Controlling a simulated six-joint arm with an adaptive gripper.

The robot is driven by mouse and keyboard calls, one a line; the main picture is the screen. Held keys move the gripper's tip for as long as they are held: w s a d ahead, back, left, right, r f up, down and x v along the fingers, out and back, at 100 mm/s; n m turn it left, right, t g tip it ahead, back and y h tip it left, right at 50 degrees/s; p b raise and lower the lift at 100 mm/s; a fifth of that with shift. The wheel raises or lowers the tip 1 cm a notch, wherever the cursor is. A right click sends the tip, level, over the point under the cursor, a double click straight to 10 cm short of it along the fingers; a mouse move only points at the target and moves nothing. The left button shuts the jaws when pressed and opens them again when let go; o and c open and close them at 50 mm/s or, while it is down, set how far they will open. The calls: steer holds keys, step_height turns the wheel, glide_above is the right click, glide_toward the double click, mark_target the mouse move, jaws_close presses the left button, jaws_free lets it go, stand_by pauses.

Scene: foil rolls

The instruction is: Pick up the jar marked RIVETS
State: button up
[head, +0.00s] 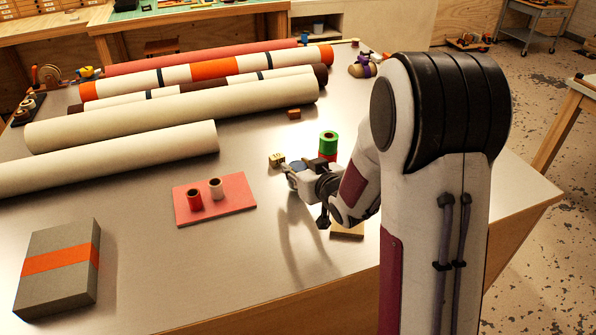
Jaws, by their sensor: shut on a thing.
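My gripper (287,168) reaches left over the table from the arm on the right. It is shut on a small yellowish thing with dark marks (277,159) at its tip. The marks are too small to read, so I cannot tell if this is the jar marked RIVETS. Whether it touches the table is not clear. Just behind the gripper stands a green piece (328,138) above a red one (327,156), partly hidden by the wrist. No readable RIVETS label shows anywhere.
Several long rolls (180,110) lie across the table's back and left. A pink mat (236,202) bears a red spool (194,200) and a pale spool (216,188). A grey box with an orange band (50,290) lies front left. The table (190,275) is bare at front centre.

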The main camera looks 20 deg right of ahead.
mark_target(298, 167)
steer(key=shift+r, duration=4.2)
